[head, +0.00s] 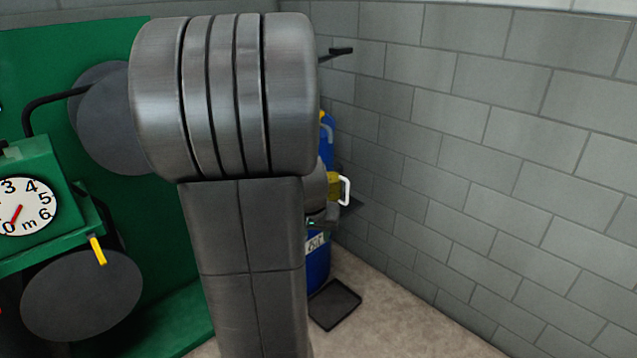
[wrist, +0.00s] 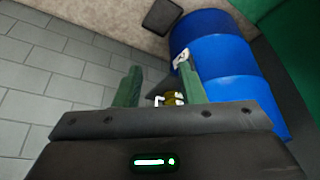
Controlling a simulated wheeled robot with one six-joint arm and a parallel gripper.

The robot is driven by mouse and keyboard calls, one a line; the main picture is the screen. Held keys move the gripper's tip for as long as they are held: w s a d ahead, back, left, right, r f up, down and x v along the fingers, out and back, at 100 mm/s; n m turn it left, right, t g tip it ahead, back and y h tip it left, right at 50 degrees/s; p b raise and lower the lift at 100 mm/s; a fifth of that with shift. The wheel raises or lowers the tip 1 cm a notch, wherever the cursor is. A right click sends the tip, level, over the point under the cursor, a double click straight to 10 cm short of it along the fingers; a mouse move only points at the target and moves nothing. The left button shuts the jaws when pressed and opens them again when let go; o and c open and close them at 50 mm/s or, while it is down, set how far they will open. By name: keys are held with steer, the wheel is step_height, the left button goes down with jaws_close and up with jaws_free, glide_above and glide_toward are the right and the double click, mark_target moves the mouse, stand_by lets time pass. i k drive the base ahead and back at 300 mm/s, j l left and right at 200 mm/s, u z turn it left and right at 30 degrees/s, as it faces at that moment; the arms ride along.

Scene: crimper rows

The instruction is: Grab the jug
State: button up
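The jug (head: 335,188) shows small in the head view, right of my arm, as a yellow body with a white handle on its right side. In the wrist view the jug (wrist: 171,99) lies low between my two green fingers, its lower part hidden by the gripper body. My gripper (wrist: 158,72) is open, and a gap shows between the left finger and the white handle. I cannot tell whether the right finger touches the jug. In the head view my arm hides most of the gripper.
A blue drum (head: 318,268) stands behind my arm; it fills the right of the wrist view (wrist: 222,65). A dark mat (head: 335,304) lies on the floor beside it. A grey block wall (head: 480,150) is on the right. A green machine with a dial (head: 28,206) is on the left.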

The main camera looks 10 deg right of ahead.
mark_target(334, 169)
steer(key=i+l+u, duration=0.15)
steer(key=l, duration=0.2)
steer(key=i+l+u, duration=0.2)
steer(key=l, duration=0.2)
steer(key=i+l+u, duration=0.15)
steer(key=l, duration=0.3)
steer(key=i+l+u, duration=0.2)
steer(key=l, duration=0.2)
steer(key=i+l+u, duration=0.15)
steer(key=l, duration=0.3)
steer(key=l+u, duration=0.15)
steer(key=l, duration=0.35)
steer(key=i, duration=0.05)
